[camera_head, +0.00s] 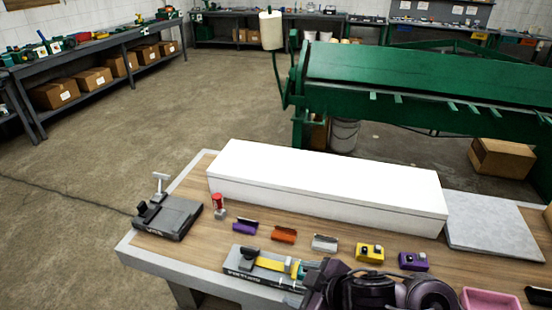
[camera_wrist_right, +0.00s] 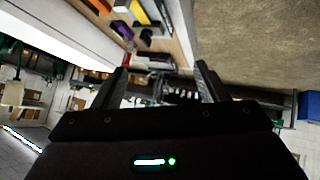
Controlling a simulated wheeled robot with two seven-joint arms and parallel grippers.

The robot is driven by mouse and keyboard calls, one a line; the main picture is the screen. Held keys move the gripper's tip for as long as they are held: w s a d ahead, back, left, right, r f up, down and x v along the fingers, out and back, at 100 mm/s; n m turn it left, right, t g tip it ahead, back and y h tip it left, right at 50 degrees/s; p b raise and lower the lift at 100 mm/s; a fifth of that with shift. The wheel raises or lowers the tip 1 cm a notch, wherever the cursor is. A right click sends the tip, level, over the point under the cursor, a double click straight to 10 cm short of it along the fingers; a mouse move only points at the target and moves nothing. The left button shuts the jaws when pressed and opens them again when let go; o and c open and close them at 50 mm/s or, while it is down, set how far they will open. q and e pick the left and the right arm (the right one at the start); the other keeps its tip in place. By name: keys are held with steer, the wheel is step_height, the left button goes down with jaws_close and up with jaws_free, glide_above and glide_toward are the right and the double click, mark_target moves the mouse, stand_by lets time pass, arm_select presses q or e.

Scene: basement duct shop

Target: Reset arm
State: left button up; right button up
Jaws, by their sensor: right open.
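My right arm comes in at the bottom of the head view, with the right gripper (camera_head: 314,284) low over the front edge of the workbench (camera_head: 190,254). In the right wrist view the two fingers of the right gripper (camera_wrist_right: 162,82) stand apart with nothing held between them. Past them, bench items and the floor show. My left gripper is not in the head view.
On the bench are a long white box (camera_head: 325,185), a grey plate (camera_head: 497,222), a black clamp-like device (camera_head: 168,219), a fixture with a yellow strip (camera_head: 262,263), a pink tray (camera_head: 492,299) and several small coloured blocks. A green machine (camera_head: 400,85) stands behind. Floor at left is clear.

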steer(key=s+d+f+m+g+h, duration=0.35)
steer(key=s+d+m+h, duration=0.25)
steer(key=s+d+m, duration=0.65)
step_height(320, 180, down, 33)
steer(key=d+n+g+b, duration=0.1)
steer(key=n+b, duration=0.1)
steer(key=b, duration=0.1)
steer(key=s+d+f+b, duration=0.1)
steer(key=s+d+f, duration=0.1)
steer(key=s+f, duration=0.8)
steer(key=s+d+f+g+b, duration=0.1)
steer(key=s+d+f, duration=0.1)
steer(key=s+f, duration=0.7)
step_height(320, 180, down, 2)
steer(key=shift+s+f, duration=0.15)
steer(key=shift+s, duration=0.25)
